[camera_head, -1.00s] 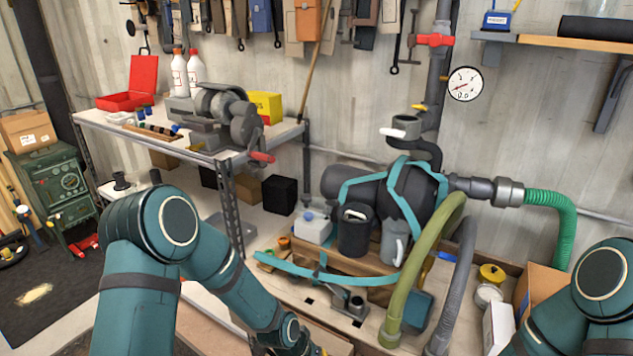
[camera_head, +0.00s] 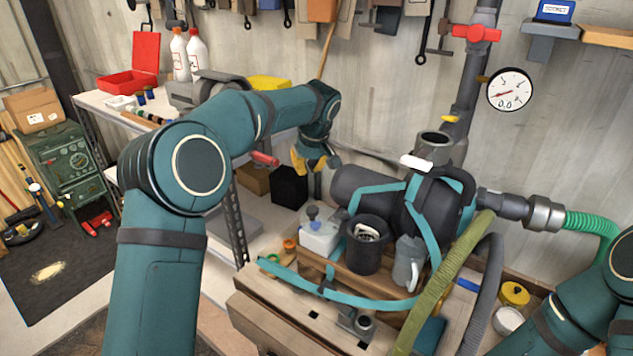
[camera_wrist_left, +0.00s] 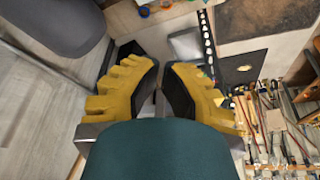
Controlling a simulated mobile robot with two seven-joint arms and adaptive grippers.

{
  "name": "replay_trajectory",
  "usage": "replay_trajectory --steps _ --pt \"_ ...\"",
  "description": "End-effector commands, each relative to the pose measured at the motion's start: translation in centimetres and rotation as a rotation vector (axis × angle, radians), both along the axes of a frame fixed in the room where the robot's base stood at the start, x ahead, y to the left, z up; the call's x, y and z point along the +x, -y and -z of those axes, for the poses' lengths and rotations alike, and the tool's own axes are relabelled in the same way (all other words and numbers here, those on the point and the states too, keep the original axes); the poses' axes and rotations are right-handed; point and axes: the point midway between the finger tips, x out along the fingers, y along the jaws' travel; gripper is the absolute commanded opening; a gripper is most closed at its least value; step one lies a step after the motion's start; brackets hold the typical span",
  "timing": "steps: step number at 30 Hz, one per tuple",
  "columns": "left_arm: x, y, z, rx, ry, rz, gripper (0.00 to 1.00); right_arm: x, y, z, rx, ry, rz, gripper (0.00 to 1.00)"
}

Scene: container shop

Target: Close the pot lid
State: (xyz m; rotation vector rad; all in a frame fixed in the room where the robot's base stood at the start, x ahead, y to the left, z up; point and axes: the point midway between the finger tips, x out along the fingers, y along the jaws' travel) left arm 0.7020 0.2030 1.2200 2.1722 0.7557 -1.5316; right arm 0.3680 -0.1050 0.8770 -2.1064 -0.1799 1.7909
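The dark grey pot (camera_head: 434,147) stands upright on the pump in the head view, its round mouth open at the top. A piece with a white handle (camera_head: 417,163) sticks out at its left side; it looks like the lid, swung away from the mouth. My left gripper (camera_head: 314,163), with yellow fingers, hangs in the air to the left of the pot, clear of it. In the left wrist view the fingers (camera_wrist_left: 162,68) are curved toward each other with a narrow gap and nothing between them. My right gripper is out of view.
The pump has a dark bucket (camera_head: 366,246), a white container (camera_head: 319,235) and teal straps around it. A vertical pipe with a red valve (camera_head: 476,33) and a gauge (camera_head: 510,89) rise behind the pot. The shelf (camera_head: 92,108) stands at left. Hoses run at right.

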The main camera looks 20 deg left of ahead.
Motion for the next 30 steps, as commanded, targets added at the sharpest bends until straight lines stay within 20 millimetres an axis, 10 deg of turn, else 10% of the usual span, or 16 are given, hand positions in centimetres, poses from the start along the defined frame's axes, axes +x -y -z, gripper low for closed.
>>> replay_trajectory --steps 8,22,30 --pt "0.3 -0.4 0.8 0.002 0.001 -0.011 0.00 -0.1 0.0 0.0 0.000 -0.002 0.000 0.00" --pt "2.6 -2.3 9.2 0.002 -0.001 -0.009 0.00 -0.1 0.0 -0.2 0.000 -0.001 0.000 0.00" --pt "0.3 -0.4 9.4 0.002 0.002 -0.007 0.00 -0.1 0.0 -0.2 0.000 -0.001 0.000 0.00"
